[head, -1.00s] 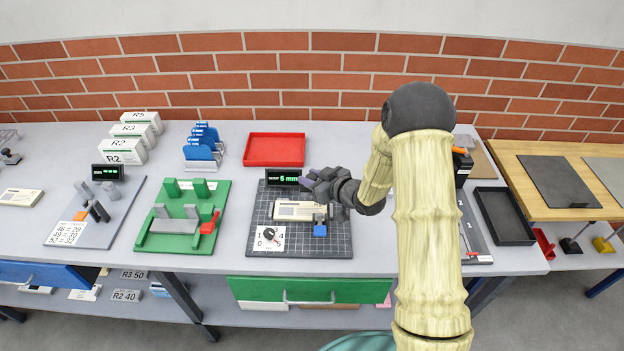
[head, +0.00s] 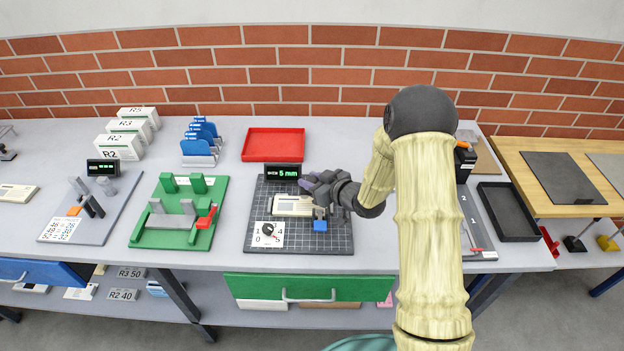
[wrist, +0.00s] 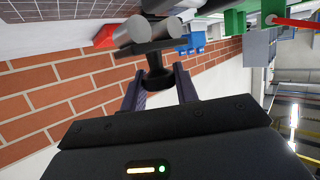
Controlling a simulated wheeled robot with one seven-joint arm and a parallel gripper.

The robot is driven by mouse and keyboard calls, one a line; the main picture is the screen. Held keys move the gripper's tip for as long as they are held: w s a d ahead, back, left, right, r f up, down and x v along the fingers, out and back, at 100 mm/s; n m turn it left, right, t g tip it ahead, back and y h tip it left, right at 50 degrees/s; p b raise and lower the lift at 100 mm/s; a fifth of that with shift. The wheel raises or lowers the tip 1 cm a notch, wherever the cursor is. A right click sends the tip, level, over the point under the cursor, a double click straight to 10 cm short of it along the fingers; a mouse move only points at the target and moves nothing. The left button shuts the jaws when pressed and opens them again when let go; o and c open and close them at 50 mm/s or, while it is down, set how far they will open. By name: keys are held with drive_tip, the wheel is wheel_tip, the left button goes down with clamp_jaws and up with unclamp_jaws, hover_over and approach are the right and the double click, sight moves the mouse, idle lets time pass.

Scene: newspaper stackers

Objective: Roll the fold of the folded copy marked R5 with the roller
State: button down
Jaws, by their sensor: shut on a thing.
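The folded copy (head: 292,206), a cream folded paper, lies on the dark gridded mat (head: 262,192). Its R5 mark cannot be read. My gripper (head: 314,184) is above the mat at the copy's right end. In the wrist view my gripper (wrist: 160,92) is shut on the black handle of the roller (wrist: 150,30), which has grey cylinders at its end. The roller is hard to make out in the head view. I cannot tell whether it touches the copy. A display (head: 283,172) at the mat's back edge reads 5 mm.
A dial card (head: 268,234) and a blue block (head: 320,225) are at the mat's front. A green fixture (head: 180,212) stands to the left, a red tray (head: 273,145) behind, a black tray (head: 510,212) to the right. A closed green drawer (head: 308,287) is below the bench.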

drive_tip(key=shift+f+b, duration=0.65)
drive_tip(key=shift+f, duration=0.4)
drive_tip(key=shift+f+b, duration=0.4)
drive_tip(key=shift+f, duration=0.1)
drive_tip(key=shift+a, duration=0.1)
drive_tip(key=shift+a, duration=0.75)
drive_tip(key=shift+b, duration=0.3)
drive_tip(key=shift+a+b, duration=0.3)
drive_tip(key=shift+a, duration=0.55)
drive_tip(key=shift+a+f, duration=0.1)
drive_tip(key=shift+a, duration=0.05)
